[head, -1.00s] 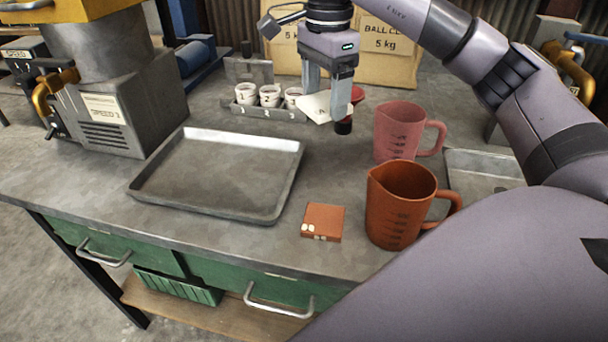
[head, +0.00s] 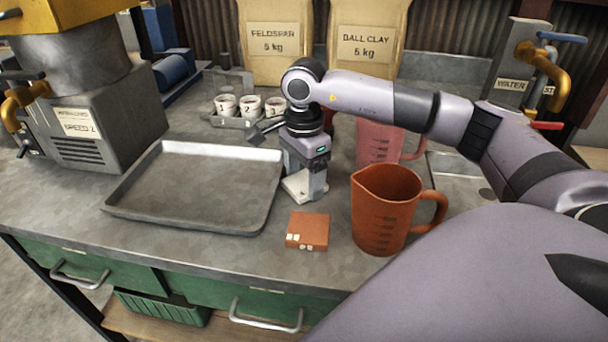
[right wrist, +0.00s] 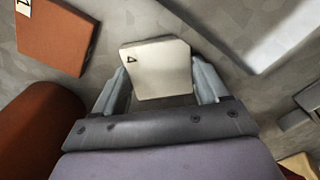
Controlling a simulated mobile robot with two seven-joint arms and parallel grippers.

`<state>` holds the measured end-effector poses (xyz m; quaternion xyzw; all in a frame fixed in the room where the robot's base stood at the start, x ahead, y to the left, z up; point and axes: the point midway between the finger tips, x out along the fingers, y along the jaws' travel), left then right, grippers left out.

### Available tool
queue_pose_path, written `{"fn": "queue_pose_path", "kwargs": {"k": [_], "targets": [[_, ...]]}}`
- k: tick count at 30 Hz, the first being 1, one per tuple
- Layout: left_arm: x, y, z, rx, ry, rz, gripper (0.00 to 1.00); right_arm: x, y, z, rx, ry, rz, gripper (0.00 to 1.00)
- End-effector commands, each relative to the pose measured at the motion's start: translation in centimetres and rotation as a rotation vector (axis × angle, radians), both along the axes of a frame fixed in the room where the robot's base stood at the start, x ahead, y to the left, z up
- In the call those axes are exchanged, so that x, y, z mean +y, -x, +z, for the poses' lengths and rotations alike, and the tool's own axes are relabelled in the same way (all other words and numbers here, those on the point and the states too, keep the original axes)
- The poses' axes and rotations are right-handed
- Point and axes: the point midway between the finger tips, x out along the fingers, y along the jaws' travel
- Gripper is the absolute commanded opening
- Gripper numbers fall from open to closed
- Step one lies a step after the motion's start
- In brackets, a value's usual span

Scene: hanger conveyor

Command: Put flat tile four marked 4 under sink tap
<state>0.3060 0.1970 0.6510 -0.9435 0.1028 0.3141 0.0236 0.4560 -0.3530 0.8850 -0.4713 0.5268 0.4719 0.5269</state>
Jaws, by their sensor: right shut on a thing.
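The white flat tile (head: 293,187), marked 4 in the right wrist view (right wrist: 160,68), is held by my right gripper (head: 305,185). Its two fingers (right wrist: 163,88) are shut on opposite edges of the tile. The gripper points down between the metal tray and the orange jug, low over the bench; I cannot tell whether the tile touches the bench. The brass sink tap (head: 552,75) stands at the back right, beside a box labelled WATER. The sink basin (head: 452,172) below is partly hidden by my right arm and a jug. My left gripper is not in view.
A terracotta block (head: 307,231) with pale marks lies just in front of my gripper. An orange jug (head: 386,212) and pink jug (head: 375,143) stand to the right. An empty metal tray (head: 196,151) lies left. Numbered cups (head: 250,105) and two bags (head: 366,45) stand behind.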

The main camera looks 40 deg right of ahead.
Motion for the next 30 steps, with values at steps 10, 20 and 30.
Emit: {"fn": "queue_pose_path", "kwargs": {"k": [10,20,30], "targets": [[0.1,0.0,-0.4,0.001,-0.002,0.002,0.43,0.0,0.0,-0.4,-0.001,0.000,0.000,0.39],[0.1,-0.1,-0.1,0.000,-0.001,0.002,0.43,0.0,0.0,-0.3,0.000,0.001,0.000,0.84],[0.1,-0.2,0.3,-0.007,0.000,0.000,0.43,0.0,-0.1,4.3,-0.005,0.000,0.001,0.84]]}}
